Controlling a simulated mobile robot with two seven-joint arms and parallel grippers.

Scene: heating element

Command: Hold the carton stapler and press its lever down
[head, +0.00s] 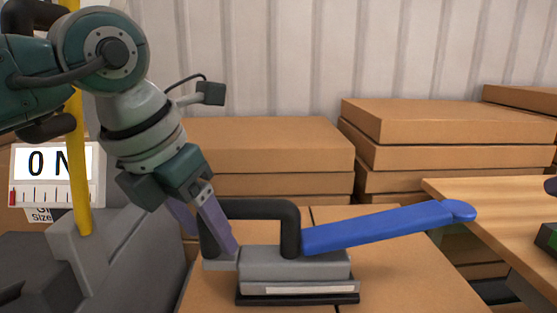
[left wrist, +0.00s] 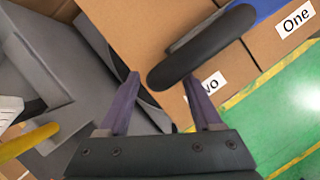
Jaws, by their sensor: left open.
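The carton stapler (head: 295,265) stands on a cardboard box, with a grey body, a black base and a black looped handle (head: 255,208) on its left. Its blue lever (head: 375,228) slopes up to the right. My left gripper (head: 214,242) is open, pointing down at the handle's left end; one purple finger overlaps the handle there, and I cannot tell whether they touch. In the left wrist view, the rounded black handle (left wrist: 205,45) lies just beyond the gap between the open fingertips (left wrist: 162,77). My right gripper cannot be made out.
Stacked cardboard boxes (head: 430,122) stand behind. A wooden table (head: 500,200) is at the right, with partly cut-off dark items at the picture's edge. A grey machine (head: 120,260) with a yellow post (head: 80,170) is close on the left. Green floor (left wrist: 280,110) shows below the boxes.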

